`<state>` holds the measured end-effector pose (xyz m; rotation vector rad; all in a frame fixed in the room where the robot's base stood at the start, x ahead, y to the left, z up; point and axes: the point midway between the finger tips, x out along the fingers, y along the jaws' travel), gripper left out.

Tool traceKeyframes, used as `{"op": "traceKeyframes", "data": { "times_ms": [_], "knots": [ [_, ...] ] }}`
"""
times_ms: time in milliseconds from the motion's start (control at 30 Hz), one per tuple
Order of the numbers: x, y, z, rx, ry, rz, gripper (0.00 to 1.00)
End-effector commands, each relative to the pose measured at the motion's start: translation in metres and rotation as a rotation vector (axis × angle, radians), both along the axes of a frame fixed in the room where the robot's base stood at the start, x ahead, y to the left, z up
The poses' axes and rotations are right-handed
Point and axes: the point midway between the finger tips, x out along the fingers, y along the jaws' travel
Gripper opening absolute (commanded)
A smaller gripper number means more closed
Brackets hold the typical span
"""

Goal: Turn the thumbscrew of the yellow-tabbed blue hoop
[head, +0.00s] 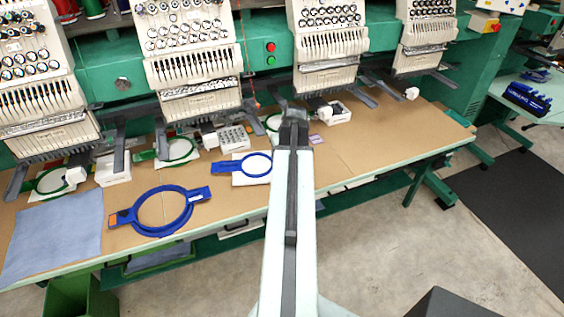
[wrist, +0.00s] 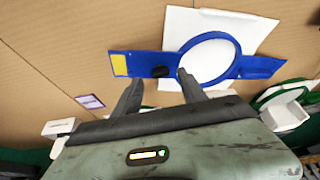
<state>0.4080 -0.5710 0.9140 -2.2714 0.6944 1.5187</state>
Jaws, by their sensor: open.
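The yellow-tabbed blue hoop (wrist: 240,68) lies on a white sheet on the tan table in the wrist view. Its yellow tab (wrist: 120,65) is at the left end of the blue bar. The dark thumbscrew (wrist: 160,72) sits between the tab and the ring. My gripper (wrist: 160,76) is open, its two dark fingertips on either side of the thumbscrew in the picture; I cannot tell whether they touch it. In the head view the hoop (head: 246,155) shows left of my arm, which hides its tab end and thumbscrew.
A larger blue hoop (head: 147,229) with an orange tab lies nearer the front edge, by a blue cloth (head: 52,237). Embroidery heads (head: 185,45) stand over the table's back. Green hoops (head: 181,151) and white boxes lie beneath. The table's right part (head: 405,132) is clear.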

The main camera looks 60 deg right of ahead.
Motion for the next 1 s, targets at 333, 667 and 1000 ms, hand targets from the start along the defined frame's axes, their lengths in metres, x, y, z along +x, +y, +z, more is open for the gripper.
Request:
{"op": "traceKeyframes", "data": {
  "times_ms": [333, 667, 1000],
  "knots": [
    [0.009, -0.006, -0.025, 0.0, 0.0, -0.001, 0.49],
    [0.008, -0.006, -0.025, 0.001, 0.0, -0.002, 0.0],
    [0.01, -0.003, -0.025, -0.001, 0.0, -0.249, 0.0]
  ]
}}
